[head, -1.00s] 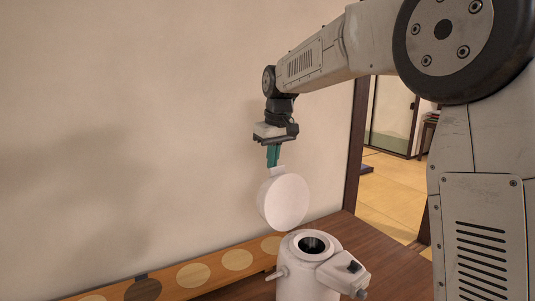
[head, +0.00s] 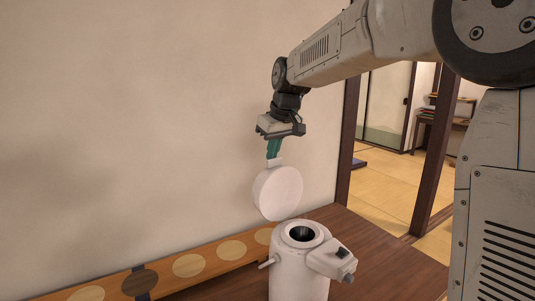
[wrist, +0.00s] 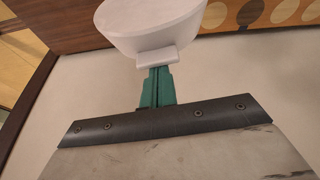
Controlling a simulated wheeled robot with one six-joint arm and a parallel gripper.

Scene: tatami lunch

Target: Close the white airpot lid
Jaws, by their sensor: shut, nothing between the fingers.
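The white airpot (head: 298,268) stands upright on the brown wooden surface, and its dark round mouth shows from above. Its round white lid (head: 278,194) stands open, tilted up nearly vertical above the back of the mouth, with a small tab at its top edge. My gripper (head: 273,152) is shut and empty, pointing down just above the tab; its teal fingers seem to touch or nearly touch it. In the wrist view the lid (wrist: 150,22) and its tab lie right at the tips of my gripper (wrist: 157,78). The lid's hinge is hidden.
A spout block (head: 330,260) juts from the airpot's right side and a small peg from its left. A long wooden board with round spots (head: 210,259) runs along the plain wall behind. A doorway with dark posts (head: 435,165) opens at right. The brown surface right of the airpot is clear.

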